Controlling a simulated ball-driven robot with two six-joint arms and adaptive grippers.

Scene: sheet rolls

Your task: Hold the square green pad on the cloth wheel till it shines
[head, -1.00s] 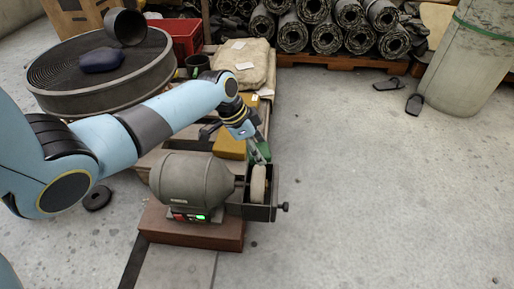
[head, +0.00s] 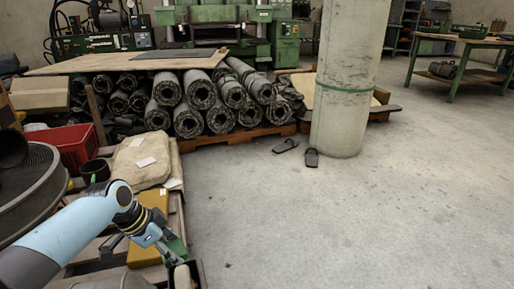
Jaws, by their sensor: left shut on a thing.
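My left gripper (head: 165,250) is at the lower left of the head view, pointing down to the right. It is shut on the green pad (head: 177,246), of which only a small part shows. The pale cloth wheel (head: 182,278) is just below the pad, cut off by the bottom edge of the picture. I cannot tell whether the pad touches the wheel. The grey motor housing (head: 112,281) beside the wheel shows only its top. My right gripper is out of view.
A yellow box (head: 150,222) lies behind my left gripper, with beige sacks (head: 143,160) beyond it. A red crate (head: 70,146) stands at the left. Sheet rolls (head: 215,105) lie stacked on a pallet near a round pillar (head: 345,80). The floor at right is open.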

